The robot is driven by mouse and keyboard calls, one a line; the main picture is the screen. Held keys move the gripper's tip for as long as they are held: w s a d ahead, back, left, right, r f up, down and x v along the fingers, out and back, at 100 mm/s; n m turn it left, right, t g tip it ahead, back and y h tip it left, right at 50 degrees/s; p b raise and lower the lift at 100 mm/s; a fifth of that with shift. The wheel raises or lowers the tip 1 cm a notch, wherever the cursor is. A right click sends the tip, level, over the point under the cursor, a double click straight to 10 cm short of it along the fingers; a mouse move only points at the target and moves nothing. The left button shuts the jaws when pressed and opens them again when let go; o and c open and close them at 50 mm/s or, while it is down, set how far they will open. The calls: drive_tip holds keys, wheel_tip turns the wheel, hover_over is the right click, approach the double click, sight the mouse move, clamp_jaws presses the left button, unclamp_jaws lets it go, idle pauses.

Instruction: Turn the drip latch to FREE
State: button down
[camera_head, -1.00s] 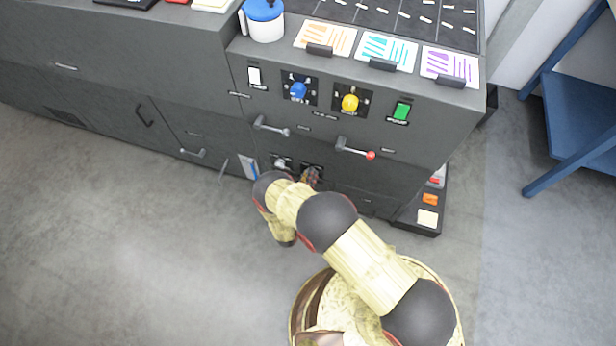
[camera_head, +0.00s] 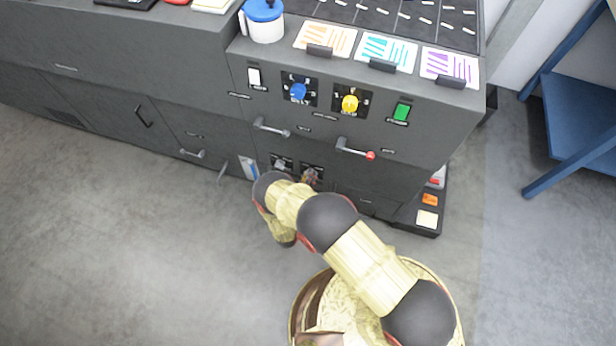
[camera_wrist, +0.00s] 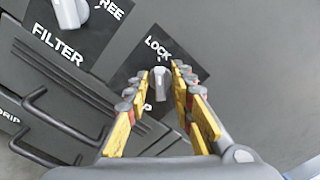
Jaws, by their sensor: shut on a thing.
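The drip latch is a small grey knob (camera_wrist: 161,86) on a black plate (camera_wrist: 133,66) in the wrist view. The word LOCK is printed above it; its other lettering is mostly hidden by my fingers. The knob stands roughly upright in the picture, its upper end towards LOCK. My gripper (camera_wrist: 161,78) has its yellow fingers on both sides of the knob and is shut on it. In the head view my gripper (camera_head: 311,178) is low at the cabinet front, largely hidden by my arm, and the knob cannot be made out.
Left of the drip plate is the FILTER latch (camera_wrist: 70,12), with FREE printed beside it. Black bar handles (camera_wrist: 62,118) stick out at lower left. Above my gripper, a red-tipped lever (camera_head: 356,149) and a grey lever (camera_head: 271,127) stick out. Open floor (camera_head: 130,250) lies left.

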drive_tip(key=m, duration=1.7)
drive_tip(key=shift+w+d+r+m+b, duration=0.1)
drive_tip(key=shift+d+r+m+b, duration=0.1)
drive_tip(key=shift+d+m+b, duration=0.15)
drive_tip(key=shift+m, duration=0.25)
drive_tip(key=c, duration=1.9)
unclamp_jaws()
drive_tip(key=shift+f, duration=0.1)
